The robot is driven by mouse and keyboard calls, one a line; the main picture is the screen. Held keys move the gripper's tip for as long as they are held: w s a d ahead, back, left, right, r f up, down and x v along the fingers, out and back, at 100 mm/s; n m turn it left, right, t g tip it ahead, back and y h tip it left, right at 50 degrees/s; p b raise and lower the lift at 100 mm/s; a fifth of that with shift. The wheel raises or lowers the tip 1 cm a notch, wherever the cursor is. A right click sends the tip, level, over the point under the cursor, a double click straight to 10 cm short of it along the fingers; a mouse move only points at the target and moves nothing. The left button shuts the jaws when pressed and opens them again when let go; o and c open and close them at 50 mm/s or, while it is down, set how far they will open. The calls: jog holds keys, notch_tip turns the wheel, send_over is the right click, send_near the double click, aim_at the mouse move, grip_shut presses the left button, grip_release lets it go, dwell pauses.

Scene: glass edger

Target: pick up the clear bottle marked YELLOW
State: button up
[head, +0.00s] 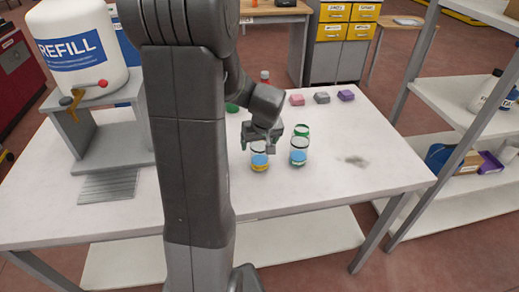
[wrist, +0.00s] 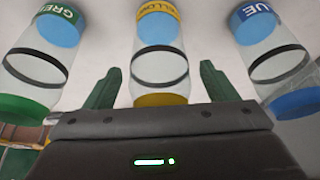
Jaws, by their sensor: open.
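The clear bottle marked YELLOW (wrist: 160,68) is in the middle of the wrist view, with blue contents, a black ring and yellow ends. In the head view the yellow-based bottle (head: 259,163) stands on the white table, partly covered by my gripper (head: 261,146). In the wrist view the open green fingers of my gripper (wrist: 160,82) lie on either side of this bottle, with gaps showing. A similar bottle marked GREEN (wrist: 37,65) is at left, and one marked BLUE (wrist: 278,65) at right.
The white table (head: 350,190) has free room at the right, apart from a grey smudge. A REFILL tank (head: 78,42) on a grey stand is at left. Pink, grey and purple blocks (head: 346,95) lie at the back. A shelf unit (head: 455,100) stands to the right.

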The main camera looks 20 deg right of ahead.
jog(key=shift+w+f, duration=0.2)
jog(key=shift+f, duration=0.4)
jog(key=shift+c, duration=0.2)
jog(key=c, duration=1.1)
jog(key=shift+o, duration=0.2)
jog(key=shift+r, duration=0.1)
